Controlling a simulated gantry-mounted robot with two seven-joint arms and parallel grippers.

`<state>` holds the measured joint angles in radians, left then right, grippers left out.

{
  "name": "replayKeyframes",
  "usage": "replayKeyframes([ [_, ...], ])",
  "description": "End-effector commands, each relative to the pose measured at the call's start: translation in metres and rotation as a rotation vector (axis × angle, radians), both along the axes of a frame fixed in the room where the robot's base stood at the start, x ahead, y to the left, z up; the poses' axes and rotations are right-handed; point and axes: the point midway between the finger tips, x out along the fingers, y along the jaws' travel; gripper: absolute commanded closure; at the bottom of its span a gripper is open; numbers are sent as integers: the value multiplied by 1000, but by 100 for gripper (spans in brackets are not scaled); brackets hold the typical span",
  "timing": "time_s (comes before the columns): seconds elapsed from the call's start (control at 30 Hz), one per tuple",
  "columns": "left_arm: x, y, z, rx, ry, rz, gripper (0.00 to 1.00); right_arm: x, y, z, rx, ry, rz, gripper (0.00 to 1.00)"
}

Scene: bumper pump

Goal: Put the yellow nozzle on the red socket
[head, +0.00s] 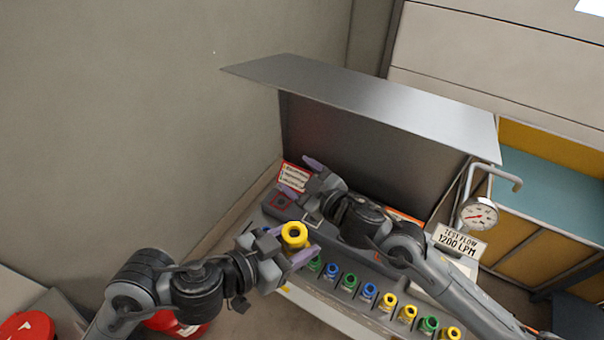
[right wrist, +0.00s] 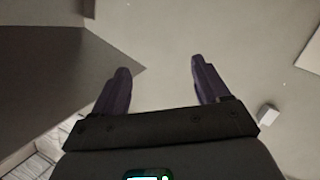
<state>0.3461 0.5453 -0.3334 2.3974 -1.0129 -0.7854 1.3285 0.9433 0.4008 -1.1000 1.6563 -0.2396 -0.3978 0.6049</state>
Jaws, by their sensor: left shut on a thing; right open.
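The yellow nozzle (head: 294,234), a ring with a dark hole in its top, is held between the fingers of my left gripper (head: 291,243), above the front left part of the bench. My right gripper (head: 302,177) is open beside this square, near the red-and-white label. In the right wrist view its fingers (right wrist: 160,82) are spread with nothing between them.
Several blue, green and yellow nozzles (head: 350,282) stand in a row along the bench front. A grey slanted hood (head: 370,95) overhangs the back. A gauge (head: 478,214) and a "TEST FLOW 1200 LPM" sign (head: 459,240) stand at right. My right arm crosses over the bench.

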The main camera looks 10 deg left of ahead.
Motion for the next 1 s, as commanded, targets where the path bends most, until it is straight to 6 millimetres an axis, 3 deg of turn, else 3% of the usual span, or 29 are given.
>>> replayKeyframes([
  [0.03, 0, 0, 1, -1, -2, 0, 86, 1, 12, 14, -26, -28, 62, 25],
  [0.17, 0, 0, 1, -1, -2, 0, 86, -10, 43, 33, -109, -63, 234, 25],
  [0.3, 0, 0, 1, -1, -2, 0, 86, -36, 71, 49, -232, -80, 434, 25],
  [0.47, 0, 0, 1, -1, -2, 0, 86, -70, 87, 60, -414, -67, 641, 25],
  [0.67, 0, 0, 1, -1, -1, 0, 86, -102, 74, 72, -675, 21, 811, 25],
  [1.0, 0, 0, 1, -1, -1, 0, 86, -133, 8, 128, -1052, 297, 810, 25],
])
